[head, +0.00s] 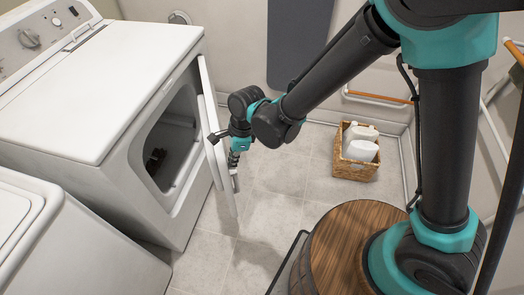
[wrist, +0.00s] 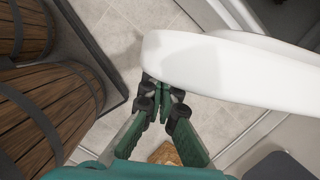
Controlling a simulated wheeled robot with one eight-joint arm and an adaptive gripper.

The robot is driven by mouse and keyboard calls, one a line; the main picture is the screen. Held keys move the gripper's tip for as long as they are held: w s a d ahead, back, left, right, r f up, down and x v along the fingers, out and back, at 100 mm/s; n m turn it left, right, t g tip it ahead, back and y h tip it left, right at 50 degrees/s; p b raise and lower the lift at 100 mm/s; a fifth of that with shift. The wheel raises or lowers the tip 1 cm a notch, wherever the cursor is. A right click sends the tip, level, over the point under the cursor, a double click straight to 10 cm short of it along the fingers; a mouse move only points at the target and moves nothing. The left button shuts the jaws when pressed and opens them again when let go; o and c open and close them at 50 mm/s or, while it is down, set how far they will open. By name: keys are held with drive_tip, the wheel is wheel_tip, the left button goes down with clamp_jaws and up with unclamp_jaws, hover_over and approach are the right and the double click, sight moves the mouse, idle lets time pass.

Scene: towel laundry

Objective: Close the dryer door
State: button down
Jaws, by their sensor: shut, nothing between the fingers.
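The white dryer (head: 110,75) stands at the left in the head view, with its dark drum opening showing. Its door (head: 209,110) stands open, seen nearly edge-on, swung out from the front. My gripper (head: 234,172) is on the right side of the door, close to its lower free part. In the wrist view the door (wrist: 225,65) is a broad white rounded slab. My gripper (wrist: 166,100) has its green fingers together just below the door's rounded edge, with the tips partly hidden. Nothing shows between the fingers. I cannot tell whether they touch the door.
A second white machine (head: 50,245) stands at the front left. A wicker basket (head: 352,170) with white bottles sits on the floor near the back wall. A wooden barrel-like piece (head: 345,245) is at the bottom. The tiled floor (head: 285,195) between dryer and basket is clear.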

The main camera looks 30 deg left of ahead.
drive_tip(key=s+a, duration=1.3)
drive_tip(key=a, duration=0.5)
drive_tip(key=shift+s+a, duration=0.15)
drive_tip(key=shift+s, duration=0.25)
